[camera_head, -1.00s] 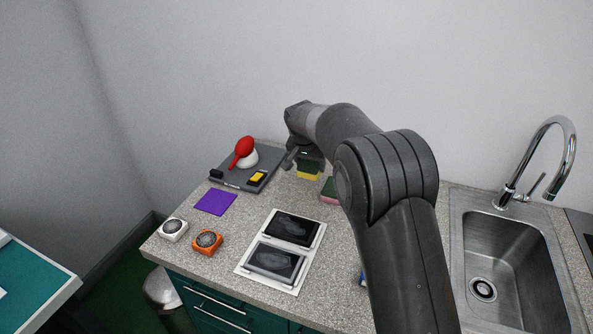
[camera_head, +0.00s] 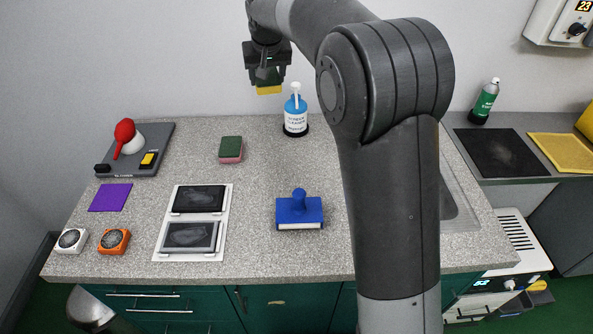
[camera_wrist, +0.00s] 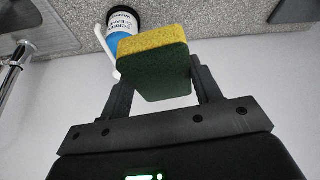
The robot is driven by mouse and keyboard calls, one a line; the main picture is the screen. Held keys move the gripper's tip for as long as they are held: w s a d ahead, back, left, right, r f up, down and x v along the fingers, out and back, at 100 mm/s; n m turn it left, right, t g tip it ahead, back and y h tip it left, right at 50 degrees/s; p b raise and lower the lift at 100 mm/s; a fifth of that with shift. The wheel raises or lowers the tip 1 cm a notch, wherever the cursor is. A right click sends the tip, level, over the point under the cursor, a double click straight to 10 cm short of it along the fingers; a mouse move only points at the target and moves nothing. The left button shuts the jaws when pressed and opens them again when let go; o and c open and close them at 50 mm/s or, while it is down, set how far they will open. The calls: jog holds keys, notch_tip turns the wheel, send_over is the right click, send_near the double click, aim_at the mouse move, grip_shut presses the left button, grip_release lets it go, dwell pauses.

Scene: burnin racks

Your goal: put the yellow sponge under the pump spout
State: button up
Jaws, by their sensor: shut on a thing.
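The yellow sponge (camera_head: 268,89), yellow with a dark green scouring side, is held between the fingers of my gripper (camera_head: 267,75), which is shut on it and raised above the counter. In the wrist view the sponge (camera_wrist: 155,65) sits between both fingers of my gripper (camera_wrist: 158,85). The pump bottle (camera_head: 296,112), blue with a white label and white pump spout, stands upright on a dark round base at the back of the counter, just right of the sponge in the picture. The bottle (camera_wrist: 122,24) also shows beyond the sponge in the wrist view.
A pink sponge with a green top (camera_head: 231,149) lies on the counter (camera_head: 262,190) left of the bottle. A blue stamp-like tool (camera_head: 299,209) is in front. A white tray with two dark plates (camera_head: 193,222) lies left. The counter between bottle and pink sponge is clear.

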jog(key=s+d+f+n+g+y, duration=0.1)
jog(key=s+d+f+n, duration=0.15)
jog(key=d, duration=0.45)
jog(key=s+d+f+n+y, duration=0.1)
jog(key=s+d+f+n, duration=0.15)
jog(key=d, duration=0.45)
jog(key=s+d+f+n+g+y, duration=0.2)
jog(key=s+d+f+n+g, duration=0.3)
jog(key=s+n, duration=0.5)
jog(key=shift+n+t, duration=0.5)
jog(key=shift+t, duration=0.2)
jog(key=w+a+f, duration=0.1)
jog(key=a+f, duration=0.1)
jog(key=a, duration=0.1)
jog(key=w+a+f, duration=0.2)
jog(key=a+f, duration=0.1)
jog(key=w+a+f, duration=0.1)
jog(key=a+f, duration=0.1)
jog(key=a, duration=0.2)
jog(key=shift+w+f, duration=0.4)
jog(key=shift+f, duration=2)
jog(key=shift+f, duration=0.1)
jog(key=o, duration=0.9)
jog(key=shift+o, duration=0.2)
